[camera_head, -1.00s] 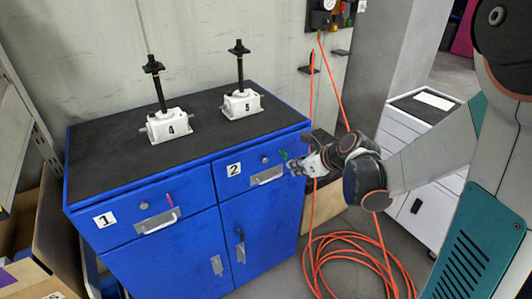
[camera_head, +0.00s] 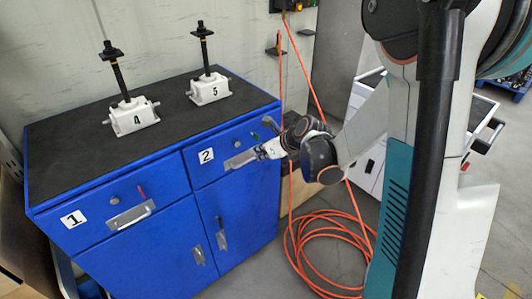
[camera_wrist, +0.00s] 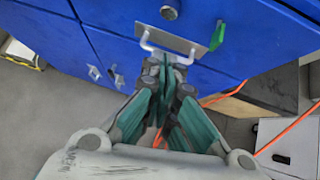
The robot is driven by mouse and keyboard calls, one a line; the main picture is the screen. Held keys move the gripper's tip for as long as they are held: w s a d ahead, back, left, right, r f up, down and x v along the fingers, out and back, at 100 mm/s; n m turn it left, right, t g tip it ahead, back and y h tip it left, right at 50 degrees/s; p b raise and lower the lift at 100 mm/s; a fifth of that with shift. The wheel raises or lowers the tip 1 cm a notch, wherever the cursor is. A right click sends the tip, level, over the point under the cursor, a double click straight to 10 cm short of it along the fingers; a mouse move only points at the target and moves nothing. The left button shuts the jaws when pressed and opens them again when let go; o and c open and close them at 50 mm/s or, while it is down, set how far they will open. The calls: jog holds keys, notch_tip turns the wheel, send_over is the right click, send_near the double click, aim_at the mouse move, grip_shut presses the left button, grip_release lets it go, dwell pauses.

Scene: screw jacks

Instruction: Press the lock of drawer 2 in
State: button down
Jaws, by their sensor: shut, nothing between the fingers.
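Drawer 2 (camera_head: 222,160) is the blue upper right drawer of the cabinet, marked with a white "2" label; it looks closed. Its round grey lock (camera_head: 237,143) sits above the metal handle (camera_head: 241,161). The lock also shows at the top of the wrist view (camera_wrist: 169,10), above the handle (camera_wrist: 165,41). How far the lock stands out is too small to tell. My gripper (camera_head: 262,153) is shut and empty, in front of the drawer's right part. In the wrist view its fingertips (camera_wrist: 168,62) are just below the handle; I cannot tell whether they touch it.
A green tag (camera_head: 256,136) is right of the lock. Drawer 1 (camera_head: 90,222) is at left with its own lock and a red tag. Jacks 4 (camera_head: 133,118) and 5 (camera_head: 210,89) stand on the cabinet top. An orange hose (camera_head: 325,245) lies coiled on the floor at right.

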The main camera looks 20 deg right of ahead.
aim_at(236, 143)
jog(key=w+a+f+b, duration=0.2)
jog(key=w+a, duration=0.1)
jog(key=w, duration=0.3)
jog(key=shift+f, duration=0.15)
